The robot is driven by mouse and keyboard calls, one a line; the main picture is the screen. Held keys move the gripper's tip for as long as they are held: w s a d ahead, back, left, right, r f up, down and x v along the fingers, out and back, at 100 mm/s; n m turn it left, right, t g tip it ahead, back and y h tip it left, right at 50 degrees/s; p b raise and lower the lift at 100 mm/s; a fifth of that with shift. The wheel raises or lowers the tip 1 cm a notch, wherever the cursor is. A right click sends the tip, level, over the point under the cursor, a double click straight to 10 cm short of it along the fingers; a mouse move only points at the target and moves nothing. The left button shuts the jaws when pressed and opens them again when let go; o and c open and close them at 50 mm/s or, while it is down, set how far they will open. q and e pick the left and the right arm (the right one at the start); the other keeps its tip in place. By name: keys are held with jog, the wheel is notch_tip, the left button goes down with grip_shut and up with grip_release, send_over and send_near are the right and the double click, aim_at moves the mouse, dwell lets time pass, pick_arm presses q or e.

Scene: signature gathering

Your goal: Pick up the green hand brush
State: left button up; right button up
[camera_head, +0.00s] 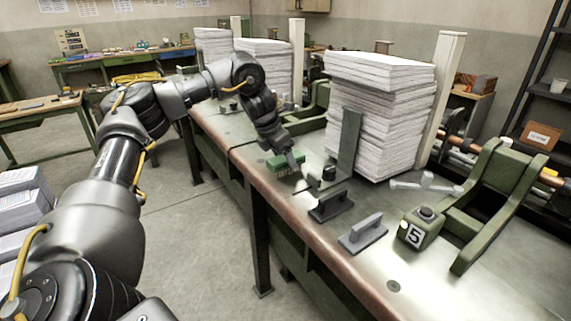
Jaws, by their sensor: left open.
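The green hand brush (279,165) lies on the workbench near its front edge, left of the tall paper stack; its tan bristles face the front. My left gripper (294,163) reaches down from above and is right at the brush, overlapping its right part in the picture. Its fingers are small and dark here, but it is open. I cannot tell whether the fingers touch the brush or stand around it. My right gripper is not in view.
The metal workbench (352,273) carries a tall paper stack (375,120) behind an upright green plate (349,145). A green frame (497,190) stands farther right.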

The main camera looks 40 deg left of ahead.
pick_arm(q)
jog(key=shift+f, duration=0.25)
jog(key=c, duration=1.1)
jog(key=shift+r, duration=0.15)
